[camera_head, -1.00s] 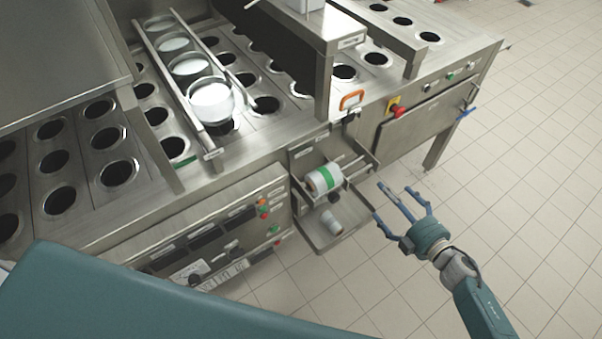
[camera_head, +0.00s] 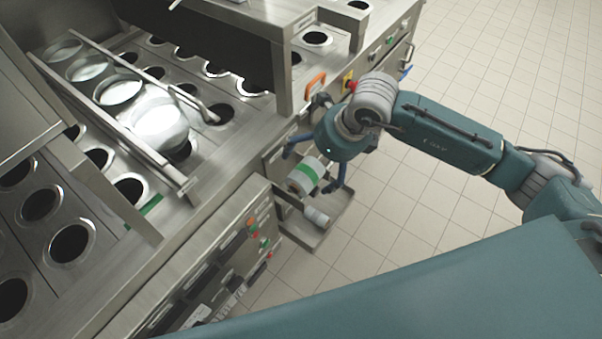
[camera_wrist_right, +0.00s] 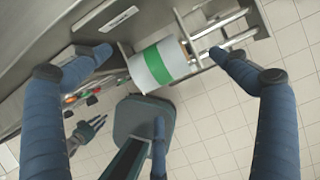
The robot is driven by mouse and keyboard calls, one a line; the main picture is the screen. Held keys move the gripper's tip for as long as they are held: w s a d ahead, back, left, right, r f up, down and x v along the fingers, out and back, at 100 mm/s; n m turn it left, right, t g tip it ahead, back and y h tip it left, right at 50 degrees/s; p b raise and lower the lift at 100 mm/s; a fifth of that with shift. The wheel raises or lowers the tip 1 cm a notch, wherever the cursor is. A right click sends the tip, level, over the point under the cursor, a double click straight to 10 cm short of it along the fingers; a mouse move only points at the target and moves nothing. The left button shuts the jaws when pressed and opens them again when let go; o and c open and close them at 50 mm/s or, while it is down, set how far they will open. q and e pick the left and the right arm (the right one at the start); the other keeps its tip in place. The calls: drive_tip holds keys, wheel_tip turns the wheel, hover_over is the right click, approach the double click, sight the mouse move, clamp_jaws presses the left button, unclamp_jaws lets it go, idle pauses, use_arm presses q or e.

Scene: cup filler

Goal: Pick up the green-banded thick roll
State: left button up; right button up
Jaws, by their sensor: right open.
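The green-banded thick roll (camera_head: 306,175) is white with a green band around its middle. It sits in a metal holder on the front of the machine, and it shows large in the right wrist view (camera_wrist_right: 158,66). My right gripper (camera_head: 316,168) is open at the roll, with fingers on either side of it. In the right wrist view, its fingertips (camera_wrist_right: 160,54) flank the roll's two ends, with no clear grip on it. A small gripper, apparently my left (camera_wrist_right: 88,131), shows far below; its opening is unclear.
A smaller white roll or cup (camera_head: 317,216) lies in the metal tray (camera_head: 325,238) below the holder. Two rods (camera_wrist_right: 226,44) stick out beside the roll. An orange handle (camera_head: 316,83) is on the machine above. Tiled floor to the right is open.

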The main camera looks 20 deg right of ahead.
sight(307, 170)
drive_tip(key=shift+x, duration=0.8)
drive_tip(key=shift+w+a+f+p, duration=0.1)
drive_tip(key=shift+a+f+p, duration=0.15)
drive_tip(key=shift+p, duration=0.15)
drive_tip(key=p+x, duration=0.1)
drive_tip(key=x, duration=0.2)
drive_tip(key=shift+f, duration=0.35)
drive_tip(key=shift+w+a+f, duration=0.1)
drive_tip(key=shift+f, duration=0.4)
drive_tip(key=c, duration=1.7)
use_arm(q)
wheel_tip(307, 170, up, 3)
drive_tip(key=shift+a+f, duration=0.1)
drive_tip(key=shift+f, duration=0.1)
use_arm(e)
drive_tip(key=shift+r, duration=0.1)
drive_tip(key=shift+c, duration=0.7)
drive_tip(key=shift+r, duration=0.15)
